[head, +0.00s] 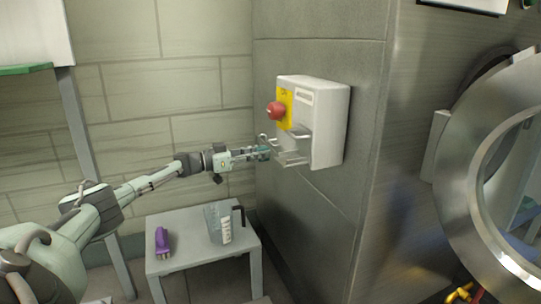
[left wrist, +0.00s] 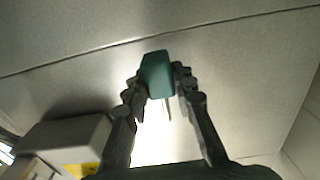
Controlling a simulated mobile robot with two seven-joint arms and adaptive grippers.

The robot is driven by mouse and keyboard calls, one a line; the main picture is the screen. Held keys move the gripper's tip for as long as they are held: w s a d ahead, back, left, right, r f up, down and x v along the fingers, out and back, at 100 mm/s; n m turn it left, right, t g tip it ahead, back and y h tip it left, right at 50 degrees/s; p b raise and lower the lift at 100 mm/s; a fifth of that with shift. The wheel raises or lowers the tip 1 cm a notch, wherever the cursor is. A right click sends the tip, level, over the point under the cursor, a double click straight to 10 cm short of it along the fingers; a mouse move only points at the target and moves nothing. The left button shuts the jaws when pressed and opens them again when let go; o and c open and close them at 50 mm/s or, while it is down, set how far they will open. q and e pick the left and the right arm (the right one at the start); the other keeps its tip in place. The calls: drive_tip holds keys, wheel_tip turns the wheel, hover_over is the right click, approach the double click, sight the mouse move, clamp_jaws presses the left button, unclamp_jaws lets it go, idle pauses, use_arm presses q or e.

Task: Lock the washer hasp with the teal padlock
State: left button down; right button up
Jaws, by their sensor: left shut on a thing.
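My left gripper (head: 256,154) is shut on the teal padlock (head: 264,153) and holds it at the left side of the wall box. In the left wrist view the padlock's teal body (left wrist: 157,76) sits between the fingertips. A thin shackle seems to rise from it in the head view, but it is too small to tell whether it is open. The white box (head: 329,125) on the grey panel carries a yellow plate with a red knob (head: 276,111). The metal hasp (head: 300,136) projects from its front, close to the padlock; I cannot tell whether they touch.
A clear ledge (head: 290,158) juts out below the hasp. A small grey table (head: 190,259) stands below with a purple tool (head: 162,241), a clear cup (head: 214,222) and a black bent key (head: 238,213). A round steel door (head: 452,165) stands open at the right.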

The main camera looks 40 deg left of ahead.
use_arm(q)
drive_tip(key=shift+p+v, duration=1.05)
drive_tip(key=shift+v, duration=1.65)
